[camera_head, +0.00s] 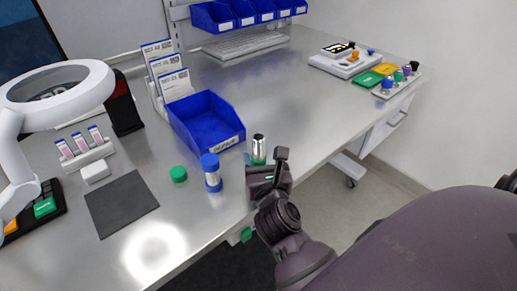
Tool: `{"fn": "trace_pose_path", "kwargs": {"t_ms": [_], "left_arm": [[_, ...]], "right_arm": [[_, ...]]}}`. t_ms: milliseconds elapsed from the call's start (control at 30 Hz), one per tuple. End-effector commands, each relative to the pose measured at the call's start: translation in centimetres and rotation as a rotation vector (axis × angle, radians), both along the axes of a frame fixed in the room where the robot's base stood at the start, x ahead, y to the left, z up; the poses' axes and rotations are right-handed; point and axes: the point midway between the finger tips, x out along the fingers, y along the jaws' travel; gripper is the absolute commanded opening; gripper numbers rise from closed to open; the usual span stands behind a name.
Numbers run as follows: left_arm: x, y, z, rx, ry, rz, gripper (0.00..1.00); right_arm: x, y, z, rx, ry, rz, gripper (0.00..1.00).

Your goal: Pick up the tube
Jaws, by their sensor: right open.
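A tube with a blue cap, a clear body and a blue lower band (211,174) stands upright near the front edge of the metal bench. A second cylinder with a shiny silver upper part and a green lower part (258,149) stands to its right, close to my right gripper. My right gripper (265,157) is open at the bench's front edge, its fingers around or just in front of the silver cylinder; I cannot tell which. The cylinder's lower end is hidden by the gripper. My left gripper is out of view.
A blue bin (207,120) stands behind the tubes. A green cap (178,173) and a dark mat (122,204) lie to the left. A ring lamp (58,82) stands far left. Coloured items (388,82) sit at far right. The bench centre is clear.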

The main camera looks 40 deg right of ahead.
Motion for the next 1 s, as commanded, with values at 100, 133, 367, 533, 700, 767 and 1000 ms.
{"fn": "trace_pose_path", "kwargs": {"t_ms": [100,133,367,533,700,767,1000], "left_arm": [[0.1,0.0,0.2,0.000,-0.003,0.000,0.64],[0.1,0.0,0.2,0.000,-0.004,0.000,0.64],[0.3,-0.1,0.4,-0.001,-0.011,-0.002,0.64],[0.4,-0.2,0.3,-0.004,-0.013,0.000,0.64],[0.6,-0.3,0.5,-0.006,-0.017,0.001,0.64],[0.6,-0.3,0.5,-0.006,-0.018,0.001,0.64],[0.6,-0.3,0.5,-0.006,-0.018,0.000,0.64]], "right_arm": [[1.3,-0.6,0.1,-0.001,-0.002,0.000,0.66],[1.4,-0.7,0.1,-0.001,-0.002,0.000,0.66],[2.6,-1.3,-0.2,-0.001,0.000,0.000,0.66],[4.6,-2.2,-0.5,-0.001,0.000,0.000,0.66],[6.2,-3.0,-0.6,-0.001,0.000,0.000,0.66],[6.4,-3.2,-0.6,-0.001,0.000,0.000,0.66],[6.6,-3.3,-0.6,-0.001,0.000,0.000,0.66]]}}
